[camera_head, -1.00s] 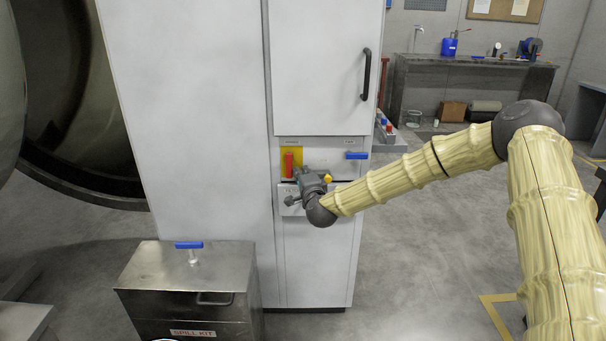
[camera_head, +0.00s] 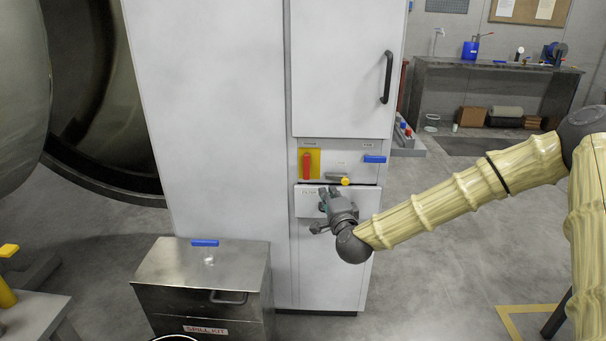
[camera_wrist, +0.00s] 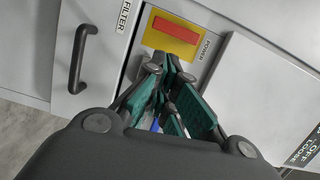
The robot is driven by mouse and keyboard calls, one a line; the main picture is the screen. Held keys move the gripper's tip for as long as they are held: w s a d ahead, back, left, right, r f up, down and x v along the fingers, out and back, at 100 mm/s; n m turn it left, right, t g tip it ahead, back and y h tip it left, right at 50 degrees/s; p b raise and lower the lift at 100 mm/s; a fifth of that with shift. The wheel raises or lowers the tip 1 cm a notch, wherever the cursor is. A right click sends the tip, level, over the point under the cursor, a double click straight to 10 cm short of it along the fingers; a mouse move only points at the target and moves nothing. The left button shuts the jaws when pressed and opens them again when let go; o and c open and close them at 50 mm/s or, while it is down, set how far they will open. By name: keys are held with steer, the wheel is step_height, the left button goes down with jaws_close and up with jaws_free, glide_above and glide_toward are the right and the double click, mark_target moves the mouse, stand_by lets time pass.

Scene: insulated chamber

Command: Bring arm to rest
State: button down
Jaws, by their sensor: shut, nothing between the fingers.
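My gripper (camera_head: 325,197) is in front of the lower part of the tall white cabinet (camera_head: 215,130), just below its control panel. In the wrist view its green-padded fingers (camera_wrist: 172,85) are shut with nothing between them. A red switch on a yellow plate (camera_head: 307,163), labelled POWER in the wrist view, sits just above the gripper. A blue handle (camera_head: 374,159) and a yellow knob (camera_head: 345,181) show to its right on the panel. My arm reaches in from the right. Whether the fingertips touch the panel cannot be told.
A black door handle (camera_head: 387,77) stands out from the cabinet. A workbench (camera_head: 490,85) is at the back right. Floor at right is mostly clear.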

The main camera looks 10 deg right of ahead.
steer(key=s+a+f+n+g+y, duration=0.1)
steer(key=s+a+f+n+g, duration=0.25)
steer(key=s+f, duration=0.5)
steer(key=s+a+f+n+g+y, duration=0.1)
steer(key=s+a+f+n+g, duration=0.4)
steer(key=f, duration=0.7)
steer(key=s+a+f+n+g+y, duration=0.1)
steer(key=s+a+f, duration=0.1)
steer(key=s+f, duration=0.7)
steer(key=s+d+f+n+g+h, duration=0.1)
steer(key=s+d+f+n+g, duration=0.2)
steer(key=s, duration=0.7)
steer(key=s+d+f+n+g+h, duration=0.1)
steer(key=s+d+f+n+g, duration=0.3)
steer(key=s, duration=0.6)
steer(key=s+f+n+g, duration=0.15)
steer(key=s+f, duration=0.35)
steer(key=s, duration=0.6)
step_height(320, 180, up, 16)
steer(key=w+p, duration=0.1)
steer(key=p, duration=1.4)
steer(key=shift+f+m+p, duration=0.15)
steer(key=shift+m+p, duration=0.15)
steer(key=shift+m, duration=0.1)
